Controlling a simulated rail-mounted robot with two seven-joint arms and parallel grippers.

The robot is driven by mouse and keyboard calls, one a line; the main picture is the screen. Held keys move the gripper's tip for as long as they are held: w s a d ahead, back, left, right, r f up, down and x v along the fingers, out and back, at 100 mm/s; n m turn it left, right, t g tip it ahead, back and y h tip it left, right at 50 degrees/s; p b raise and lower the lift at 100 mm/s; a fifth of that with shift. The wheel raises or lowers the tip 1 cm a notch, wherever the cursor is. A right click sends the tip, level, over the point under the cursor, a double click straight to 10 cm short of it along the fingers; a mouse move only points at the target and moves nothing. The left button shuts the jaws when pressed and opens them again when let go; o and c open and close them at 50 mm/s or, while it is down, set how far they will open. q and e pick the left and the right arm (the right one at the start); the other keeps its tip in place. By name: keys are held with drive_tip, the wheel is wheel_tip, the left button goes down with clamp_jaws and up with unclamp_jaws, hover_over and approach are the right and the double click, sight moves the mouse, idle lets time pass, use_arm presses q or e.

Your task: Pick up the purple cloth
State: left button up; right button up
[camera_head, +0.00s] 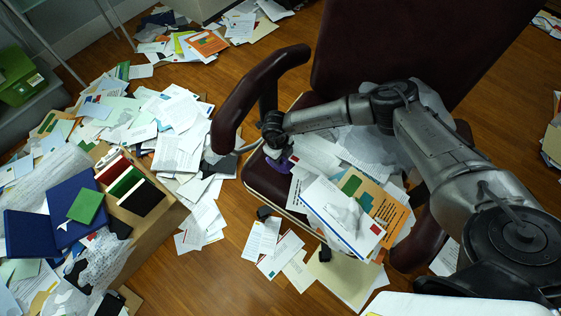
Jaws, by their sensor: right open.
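The purple cloth (285,165) shows as a small purple patch on the left side of the chair seat, beside the armrest. My right gripper (274,150) is directly above it, pointing down, with its jaws open. The gripper hides part of the cloth, and I cannot tell whether the fingers touch it. My left gripper is not in view.
The dark red chair (268,184) has a raised left armrest (243,100) close to my right gripper. Loose papers (345,215) cover the seat. A box (150,222) with books and folders stands at the left. More papers (180,115) litter the wooden floor.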

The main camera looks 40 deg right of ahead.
drive_tip(key=shift+c, duration=0.3)
drive_tip(key=shift+c, duration=0.6)
clamp_jaws()
drive_tip(key=shift+r+p, duration=0.4)
drive_tip(key=shift+r, duration=0.15)
wheel_tip(320, 180, up, 17)
drive_tip(key=p, duration=0.7)
drive_tip(key=shift+f, duration=0.1)
